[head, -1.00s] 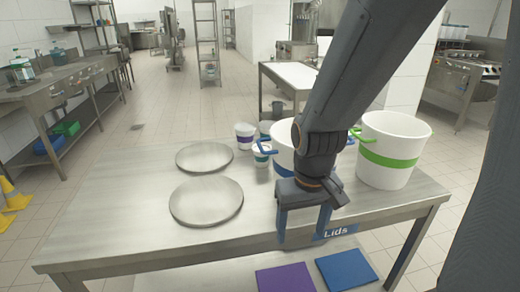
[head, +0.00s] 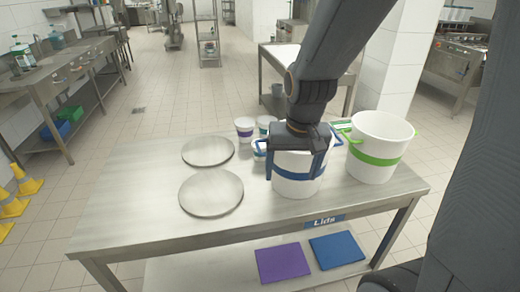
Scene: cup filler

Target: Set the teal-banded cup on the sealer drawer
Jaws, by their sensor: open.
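Small white cups stand behind the left side of a large blue-banded bucket. One cup (head: 267,123) at the back has a teal-looking band, and a nearer cup (head: 258,149) also has a dark bluish-green band, so I cannot tell surely which is the teal-banded one. My gripper (head: 297,172) is open, pointing down over the blue-banded bucket (head: 297,187), its fingers toward either side of the rim in the picture. I cannot tell whether it touches the bucket. No cup shows between the fingers. I cannot make out a sealer drawer.
A purple-banded cup (head: 244,129) stands behind two round metal discs (head: 211,193) on the steel table (head: 130,205). A green-banded bucket (head: 376,150) stands to the right. Purple (head: 283,264) and blue (head: 337,250) lids lie on the shelf below. The table's left side is clear.

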